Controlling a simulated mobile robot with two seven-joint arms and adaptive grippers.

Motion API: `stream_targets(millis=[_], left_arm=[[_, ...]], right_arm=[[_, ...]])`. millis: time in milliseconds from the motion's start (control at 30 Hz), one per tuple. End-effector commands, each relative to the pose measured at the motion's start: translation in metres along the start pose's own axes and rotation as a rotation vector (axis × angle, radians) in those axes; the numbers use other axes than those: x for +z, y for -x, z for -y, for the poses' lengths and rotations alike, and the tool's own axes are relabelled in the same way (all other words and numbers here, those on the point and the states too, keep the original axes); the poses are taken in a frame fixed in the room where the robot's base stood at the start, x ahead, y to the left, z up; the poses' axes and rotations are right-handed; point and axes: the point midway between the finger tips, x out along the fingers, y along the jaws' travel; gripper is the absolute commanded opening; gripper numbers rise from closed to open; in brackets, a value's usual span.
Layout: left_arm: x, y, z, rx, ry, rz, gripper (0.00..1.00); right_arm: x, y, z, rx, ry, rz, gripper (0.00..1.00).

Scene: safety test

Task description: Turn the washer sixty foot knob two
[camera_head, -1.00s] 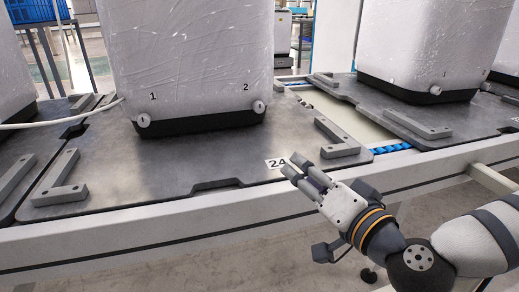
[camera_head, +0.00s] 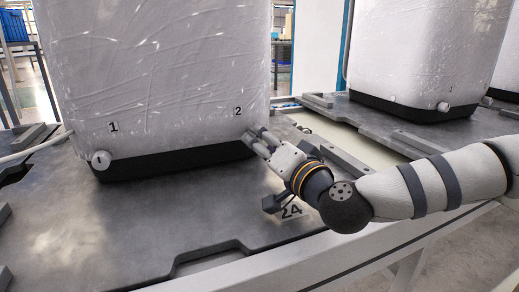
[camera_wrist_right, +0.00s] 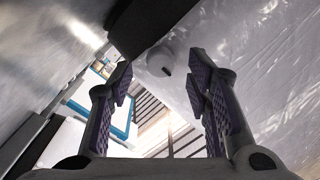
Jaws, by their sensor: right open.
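The white, film-wrapped washer (camera_head: 160,60) stands on a dark pallet plate, with a black base band. Foot knob two is hidden by my right gripper (camera_head: 256,138) in the head view, below the printed "2" (camera_head: 238,112). My left gripper is not in view.
A grey bracket (camera_head: 345,160) lies right of my gripper. Another wrapped washer (camera_head: 410,45) stands at the right. A white hose (camera_head: 35,147) runs to the left side.

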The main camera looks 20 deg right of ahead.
Motion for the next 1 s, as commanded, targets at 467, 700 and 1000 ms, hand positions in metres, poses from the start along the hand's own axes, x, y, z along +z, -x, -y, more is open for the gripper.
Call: stream_targets(millis=[467, 700, 1000], left_arm=[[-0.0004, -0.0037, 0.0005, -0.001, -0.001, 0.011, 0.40], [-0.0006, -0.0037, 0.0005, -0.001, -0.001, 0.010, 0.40], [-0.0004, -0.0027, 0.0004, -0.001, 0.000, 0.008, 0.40]], right_arm=[[-0.0006, -0.0155, 0.0008, -0.001, 0.000, 0.000, 0.29], [-0.0005, -0.0154, 0.0008, -0.001, 0.000, 0.000, 0.00], [-0.0006, -0.0154, 0.0013, -0.005, -0.054, -0.004, 0.00]])
